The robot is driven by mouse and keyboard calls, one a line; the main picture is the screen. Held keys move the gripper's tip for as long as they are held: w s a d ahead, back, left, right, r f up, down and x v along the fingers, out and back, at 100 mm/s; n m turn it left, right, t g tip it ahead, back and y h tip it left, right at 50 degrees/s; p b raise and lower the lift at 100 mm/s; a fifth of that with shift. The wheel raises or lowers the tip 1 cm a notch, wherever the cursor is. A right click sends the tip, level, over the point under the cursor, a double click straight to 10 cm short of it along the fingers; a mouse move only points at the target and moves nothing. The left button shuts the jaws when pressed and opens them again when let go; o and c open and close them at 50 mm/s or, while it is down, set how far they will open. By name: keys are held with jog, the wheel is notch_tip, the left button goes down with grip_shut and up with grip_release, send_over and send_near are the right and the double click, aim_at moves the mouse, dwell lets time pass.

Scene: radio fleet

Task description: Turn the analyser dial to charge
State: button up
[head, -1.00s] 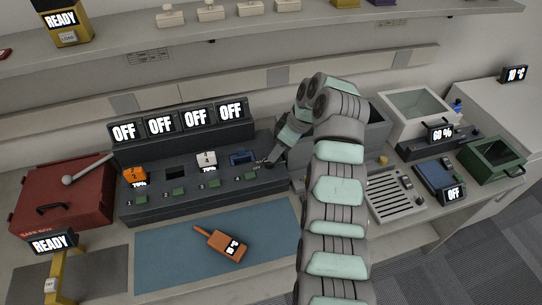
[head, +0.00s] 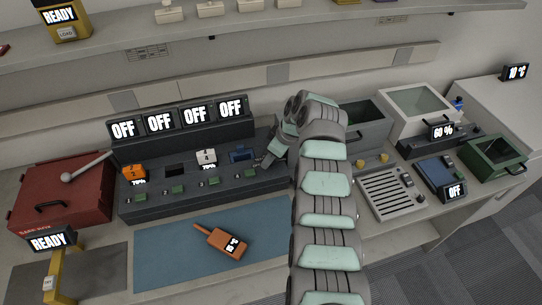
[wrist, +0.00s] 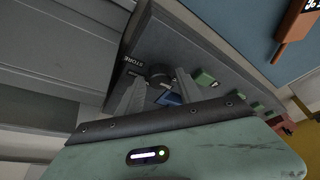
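The dark analyser console (head: 215,178) stands at the back of the bench, with several OFF displays above its bays. In the wrist view, a dark round dial (wrist: 158,74) sits beside a STORE label on the console's end. My gripper (wrist: 160,78) has its two fingers apart, with the dial near and between their tips; contact is not clear. In the head view my gripper (head: 267,160) is at the console's right end, where my arm hides the dial. The dial's pointer cannot be read. A blue block (head: 240,155) sits in the rightmost bay.
An orange handheld radio (head: 226,242) lies on the blue mat (head: 170,262) in front. An orange block (head: 133,173) and a white block (head: 206,156) sit in other bays. A red box (head: 62,190) is left; a grey bin (head: 364,125) stands behind my arm.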

grip_shut()
